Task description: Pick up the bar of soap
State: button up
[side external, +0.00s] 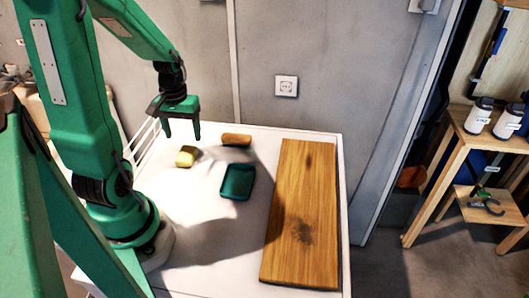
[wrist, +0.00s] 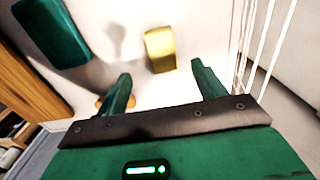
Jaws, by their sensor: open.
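The bar of soap, a yellow block (side external: 187,157), lies on the white table top left of the dark green dish. It also shows in the wrist view (wrist: 160,50), just beyond the fingertips and roughly between their lines. My gripper (side external: 182,138) is green, points down and hangs above the table near the soap, apart from it. In the wrist view my gripper (wrist: 161,72) has its two fingers wide apart with nothing between them.
A dark green dish (side external: 238,182) sits right of the soap. A brown object (side external: 236,140), perhaps a brush, lies near the table's back edge. A wooden board (side external: 304,210) covers the table's right side. White rails (side external: 143,141) stand at the back left. The front middle is clear.

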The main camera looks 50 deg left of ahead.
aim_at(186, 152)
jog(key=shift+f, duration=1.35)
jog(key=shift+f, duration=0.15)
jog(key=shift+s+a+f, duration=0.1)
jog(key=shift+f, duration=1.15)
jog(key=shift+a+f, duration=0.1)
jog(key=shift+f, duration=1.1)
jog(key=shift+c, duration=0.2)
jog(key=c, duration=1.1)
